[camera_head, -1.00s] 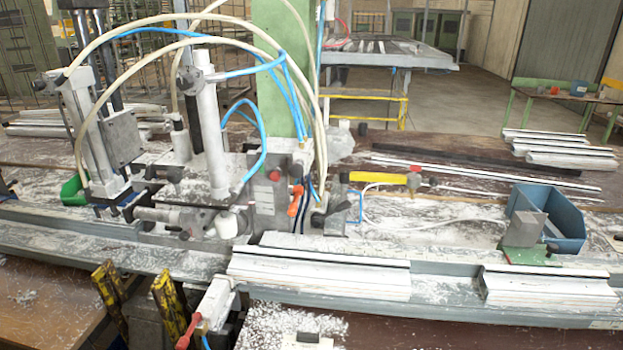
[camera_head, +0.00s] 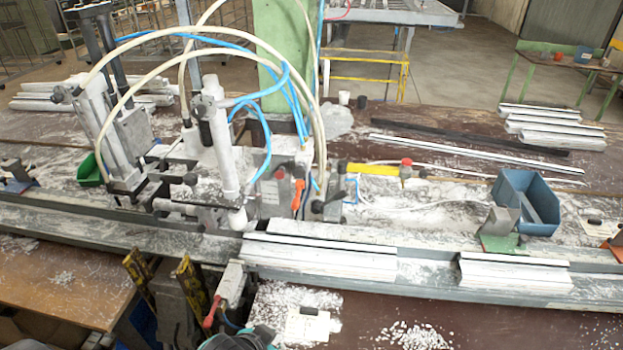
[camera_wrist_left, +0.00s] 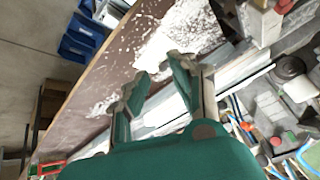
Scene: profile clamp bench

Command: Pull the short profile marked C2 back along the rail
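Two white profiles lie in the grey rail (camera_head: 420,287) in the head view. The longer one (camera_head: 320,262) is left of centre and the shorter one (camera_head: 515,275) is at the right, with a gap between them. I cannot read a C2 mark on either. My left gripper (camera_head: 240,340) just enters the bottom edge of the head view, in front of the rail and apart from both profiles. In the left wrist view my left gripper (camera_wrist_left: 157,70) has its teal and grey fingers apart, with nothing seen between them. My right gripper is not in view.
The clamp machine (camera_head: 220,150) with hoses stands over the rail at left. A red-handled clamp (camera_head: 228,290) juts out in front. A blue bin (camera_head: 525,203) stands behind the shorter profile. White shavings and a card (camera_head: 308,323) lie on the brown bench in front.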

